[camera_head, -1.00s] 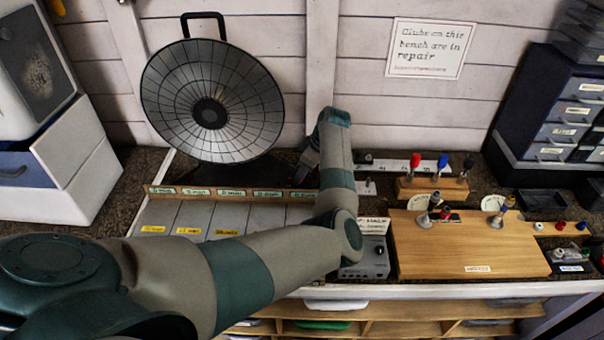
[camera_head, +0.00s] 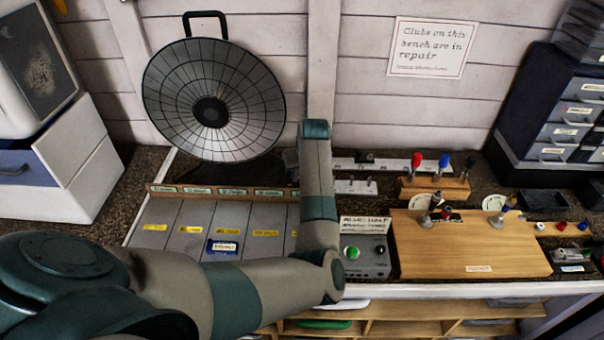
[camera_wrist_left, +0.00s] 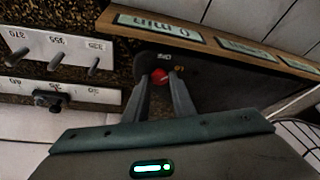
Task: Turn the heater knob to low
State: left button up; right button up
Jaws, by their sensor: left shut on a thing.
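The heater is a round, gridded grey dish (camera_head: 185,105) with a black handle, at the back left of the bench. Its red knob (camera_wrist_left: 160,75) shows in the left wrist view on the dark heater base (camera_wrist_left: 205,80), with small pale and orange marks beside it. My left gripper (camera_wrist_left: 160,88) has both fingertips at the knob, one on each side, shut on it. The fingers partly cover the knob, so its pointer cannot be read. In the head view my arm hides the knob and fingertips. My right gripper is in neither view.
A wooden strip with labels (camera_wrist_left: 155,27) runs close beside the knob. White peg racks (camera_head: 355,187) stand right of my arm. A grey box with a green button (camera_head: 352,253) and a wooden board (camera_head: 470,250) lie at the front. Labelled grey slots (camera_head: 190,218) lie left.

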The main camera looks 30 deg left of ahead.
pick_arm(q)
jog(key=shift+a+r+m+t+h, duration=0.15)
jog(key=shift+m+t+h, duration=0.2)
jog(key=shift+m, duration=0.95)
jog(key=o, duration=1)
jog(key=shift+s, duration=0.1)
